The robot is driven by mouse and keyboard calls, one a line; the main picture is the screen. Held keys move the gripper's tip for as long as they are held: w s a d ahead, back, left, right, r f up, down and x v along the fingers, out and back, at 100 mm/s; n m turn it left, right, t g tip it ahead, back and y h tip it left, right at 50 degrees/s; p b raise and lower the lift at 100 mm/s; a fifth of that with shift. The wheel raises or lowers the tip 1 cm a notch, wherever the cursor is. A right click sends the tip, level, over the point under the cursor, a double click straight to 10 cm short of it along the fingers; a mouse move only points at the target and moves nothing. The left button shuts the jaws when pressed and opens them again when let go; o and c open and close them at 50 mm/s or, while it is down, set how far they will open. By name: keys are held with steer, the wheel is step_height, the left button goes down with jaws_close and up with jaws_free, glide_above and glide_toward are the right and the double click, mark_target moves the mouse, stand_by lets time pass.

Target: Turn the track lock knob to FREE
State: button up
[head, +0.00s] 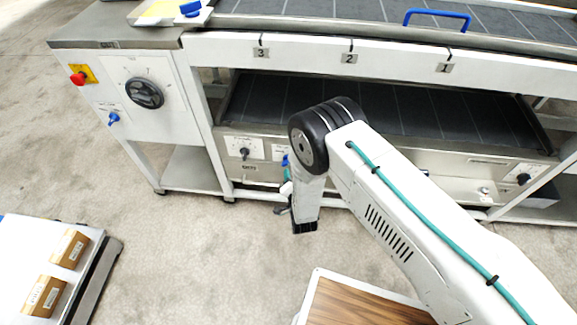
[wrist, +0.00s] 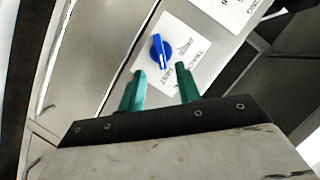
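The blue knob (wrist: 160,51) sits on a white label plate (wrist: 183,47) in the wrist view; the plate's lettering appears to include "TRACK", but is too small to read surely. The knob's ridge runs nearly upright in that picture. My gripper (wrist: 160,69) is open, its two green fingers apart and empty. The fingertips lie just below the knob in the picture; I see no contact. In the head view a blue knob (head: 285,160) on the lower front panel shows beside my arm, partly hidden. My gripper (head: 286,188) is mostly hidden behind my wrist there.
A black knob (head: 244,153) is left of it on the same panel. The left cabinet carries a large black dial (head: 145,93), a red button (head: 78,78) and another blue knob (head: 113,118). A cart with boxes (head: 70,248) stands lower left. Floor between is clear.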

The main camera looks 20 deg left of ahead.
steer(key=x, duration=0.7)
steer(key=shift+w, duration=0.1)
jaws_close()
